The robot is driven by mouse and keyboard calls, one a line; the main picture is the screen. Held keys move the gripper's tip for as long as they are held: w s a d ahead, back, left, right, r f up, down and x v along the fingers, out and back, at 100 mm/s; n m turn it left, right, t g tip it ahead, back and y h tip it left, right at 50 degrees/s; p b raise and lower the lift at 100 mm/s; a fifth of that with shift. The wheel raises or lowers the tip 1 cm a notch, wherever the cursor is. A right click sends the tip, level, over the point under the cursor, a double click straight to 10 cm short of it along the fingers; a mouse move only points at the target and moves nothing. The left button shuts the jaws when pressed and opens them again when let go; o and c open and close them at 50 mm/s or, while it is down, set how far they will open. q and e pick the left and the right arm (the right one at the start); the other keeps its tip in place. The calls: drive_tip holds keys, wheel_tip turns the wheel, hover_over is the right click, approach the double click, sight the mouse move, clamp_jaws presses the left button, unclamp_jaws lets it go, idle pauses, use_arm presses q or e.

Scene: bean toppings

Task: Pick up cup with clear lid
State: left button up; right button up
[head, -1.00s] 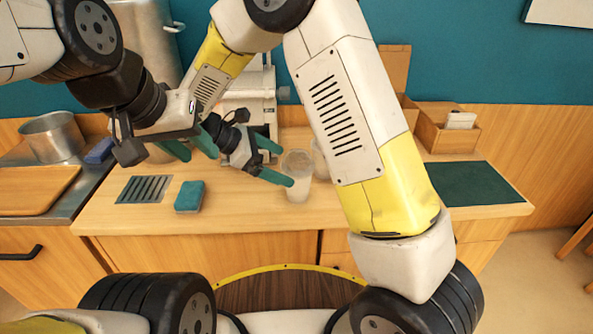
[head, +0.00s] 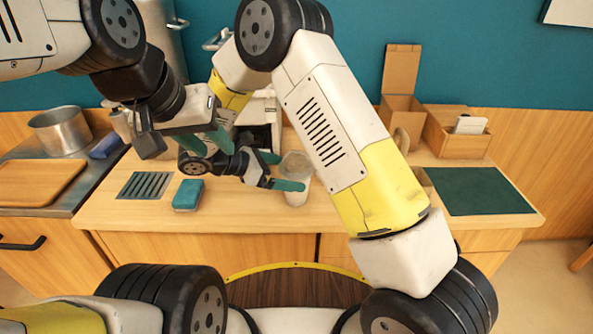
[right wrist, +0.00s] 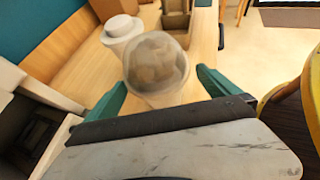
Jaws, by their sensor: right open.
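The cup with a clear domed lid (head: 297,178) stands upright on the wooden counter, and it also shows in the right wrist view (right wrist: 156,68). My right gripper (head: 280,172) is open at its left side. In the right wrist view the cup stands between the lines of the two teal fingers (right wrist: 162,88), at or just past their tips; contact cannot be told. My left gripper (head: 207,143) hangs at the left above the counter, its teal fingers apart and nothing seen between them.
A white lidded cup (right wrist: 122,32) stands close beside the clear-lidded cup. A blue sponge (head: 188,195) and a drain grate (head: 145,185) lie at left. A white machine (head: 262,108) stands behind. Wooden boxes (head: 455,142) and a dark green mat (head: 482,191) are at right.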

drive_tip(key=x, duration=0.3)
drive_tip(key=shift+w+d+f, duration=0.15)
drive_tip(key=shift+w, duration=0.05)
drive_tip(key=c, duration=0.8)
